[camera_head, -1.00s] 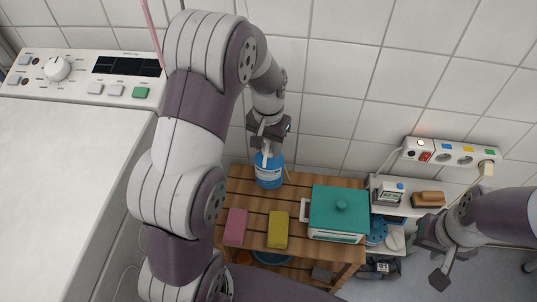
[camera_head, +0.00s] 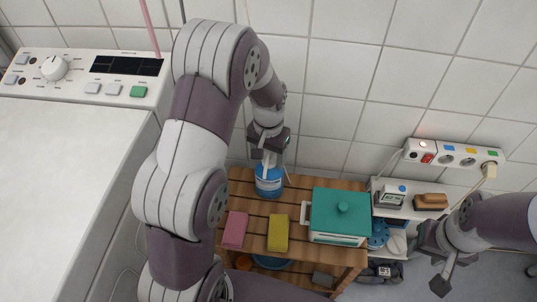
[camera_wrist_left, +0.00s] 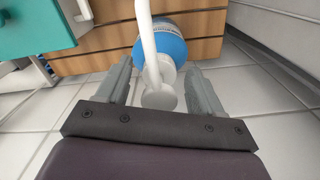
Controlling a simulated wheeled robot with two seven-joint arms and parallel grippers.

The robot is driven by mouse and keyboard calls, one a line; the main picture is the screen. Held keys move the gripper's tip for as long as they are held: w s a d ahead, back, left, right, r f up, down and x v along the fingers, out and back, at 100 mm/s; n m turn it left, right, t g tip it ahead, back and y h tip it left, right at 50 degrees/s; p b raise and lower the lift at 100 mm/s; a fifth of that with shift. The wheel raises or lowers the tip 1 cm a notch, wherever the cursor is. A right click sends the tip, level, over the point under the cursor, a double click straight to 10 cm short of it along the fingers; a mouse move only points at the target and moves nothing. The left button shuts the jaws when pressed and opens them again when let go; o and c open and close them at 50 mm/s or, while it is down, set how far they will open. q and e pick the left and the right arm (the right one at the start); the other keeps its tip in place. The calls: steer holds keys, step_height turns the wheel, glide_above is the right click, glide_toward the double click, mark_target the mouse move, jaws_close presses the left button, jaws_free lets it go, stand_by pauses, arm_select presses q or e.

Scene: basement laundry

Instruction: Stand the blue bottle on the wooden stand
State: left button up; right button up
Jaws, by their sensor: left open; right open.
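The blue bottle (camera_head: 269,183) with its white pump top is upright at the back left of the wooden stand (camera_head: 290,188). It appears to stand on the slats, but I cannot clearly see its base meet the wood. My left gripper (camera_head: 266,158) is right above it, pointing down. In the left wrist view the open fingers are on either side of the bottle's white neck and pump head (camera_wrist_left: 158,97), with the blue body (camera_wrist_left: 160,48) beyond them. My right gripper (camera_head: 436,270) is open and empty at the lower right, away from the bottle.
On the stand are a pink sponge (camera_head: 235,230), a yellow sponge (camera_head: 278,232) and a teal-lidded box (camera_head: 340,215). A white shelf (camera_head: 408,212) with small items stands to the right. A power strip (camera_head: 452,154) is on the tiled wall. A white appliance (camera_head: 60,190) fills the left.

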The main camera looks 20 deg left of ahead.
arm_select(q)
step_height(320, 180, up, 12)
steer(key=p, duration=0.4)
steer(key=shift+f, duration=0.25)
steer(key=shift+s+d+r, duration=0.1)
steer(key=shift+s+r, duration=0.1)
steer(key=s+d+f+t, duration=0.1)
steer(key=s+d, duration=0.2)
steer(key=s, duration=1.1)
steer(key=shift+f, duration=0.15)
